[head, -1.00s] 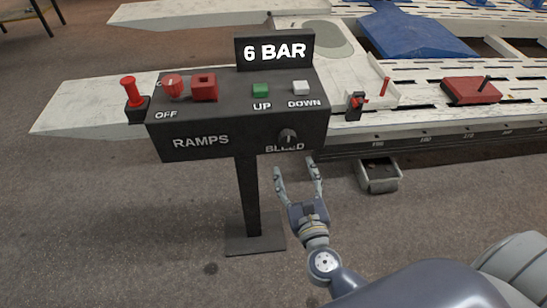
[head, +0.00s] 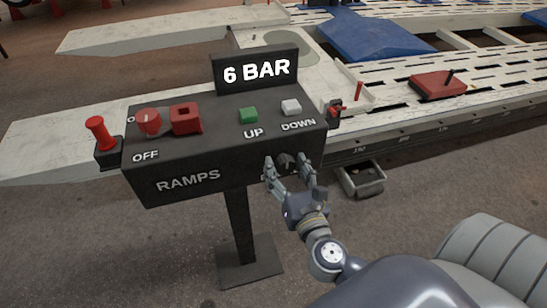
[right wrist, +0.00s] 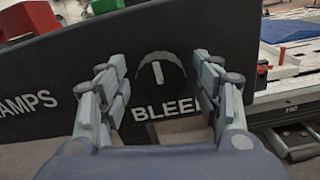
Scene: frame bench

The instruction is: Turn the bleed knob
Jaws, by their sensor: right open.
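The bleed knob (head: 287,161) is a dark round knob with a pale pointer line, on the front face of the black control box (head: 160,184). In the right wrist view the knob (right wrist: 158,72) sits above the word BLEED, its pale line nearly upright. My right gripper (head: 288,168) is open in front of the box. Its fingers stand to the left and right of the knob, with gaps on both sides in the right wrist view (right wrist: 162,88). I cannot tell whether the fingertips reach past the knob's face. My left gripper is not in view.
The box top carries a red rotary switch (head: 148,122), a red block (head: 186,119), a green UP button (head: 249,115), a white DOWN button (head: 291,107) and a 6 BAR display (head: 256,72). A grey tray (head: 362,180) lies to the right. A post (head: 240,225) holds the box.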

